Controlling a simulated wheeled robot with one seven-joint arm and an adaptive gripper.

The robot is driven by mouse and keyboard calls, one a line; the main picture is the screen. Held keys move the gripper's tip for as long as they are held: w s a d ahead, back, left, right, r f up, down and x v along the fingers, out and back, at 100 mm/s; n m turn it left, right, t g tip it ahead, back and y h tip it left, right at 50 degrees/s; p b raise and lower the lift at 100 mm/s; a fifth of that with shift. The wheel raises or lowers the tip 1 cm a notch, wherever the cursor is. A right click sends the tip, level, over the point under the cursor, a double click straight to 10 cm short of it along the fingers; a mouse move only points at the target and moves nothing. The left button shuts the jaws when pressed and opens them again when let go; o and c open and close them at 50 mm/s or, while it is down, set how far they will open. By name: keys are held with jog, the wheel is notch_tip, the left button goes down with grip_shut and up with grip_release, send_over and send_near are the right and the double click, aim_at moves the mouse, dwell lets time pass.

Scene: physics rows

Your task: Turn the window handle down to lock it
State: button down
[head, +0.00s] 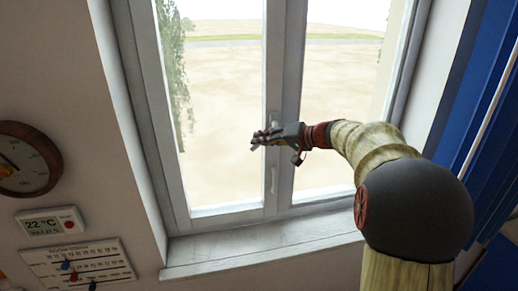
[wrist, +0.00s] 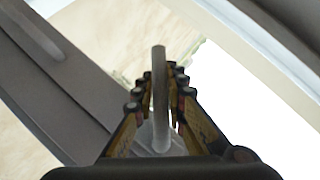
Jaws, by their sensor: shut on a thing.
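The window (head: 284,85) has two sashes meeting at a pale grey upright. My gripper (head: 257,141) is in front of this upright, with its fingertips over the left pane. In the wrist view, my gripper (wrist: 159,88) is shut on a slim grey window handle (wrist: 159,75), which stands between its two fingers. In the head view, a grey fitting (head: 273,118) shows just above my gripper; the held handle is mostly hidden there, so its exact angle is unclear. A second slim handle (head: 273,180) hangs lower on the upright.
The window sill (head: 260,251) below is bare. A blue curtain (head: 490,120) hangs at the right. A round clock (head: 27,160), a thermostat (head: 50,221) and a calendar board (head: 78,264) are on the left wall.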

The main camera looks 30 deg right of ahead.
jog(key=shift+s+d+f+n+g+h+b, duration=0.25)
jog(key=shift+d+f+n+g+h+b, duration=0.25)
jog(key=shift+d+n+h, duration=0.5)
jog(key=shift+s+d+f+n+g+h+b, duration=0.25)
jog(key=shift+d+n+g+h+b, duration=0.3)
jog(key=shift+h, duration=0.8)
jog(key=shift+s+d+f+n+g+h+b, duration=0.2)
jog(key=shift+d+f+n+g+h+b, duration=0.2)
jog(key=shift+d+n+g+h, duration=0.55)
jog(key=shift+a, duration=0.1)
jog(key=c, duration=2)
grip_release()
jog(key=shift+m, duration=0.3)
jog(key=shift+o, duration=1)
jog(key=v, duration=1.2)
jog(key=shift+a+f, duration=0.15)
jog(key=shift+f, duration=0.05)
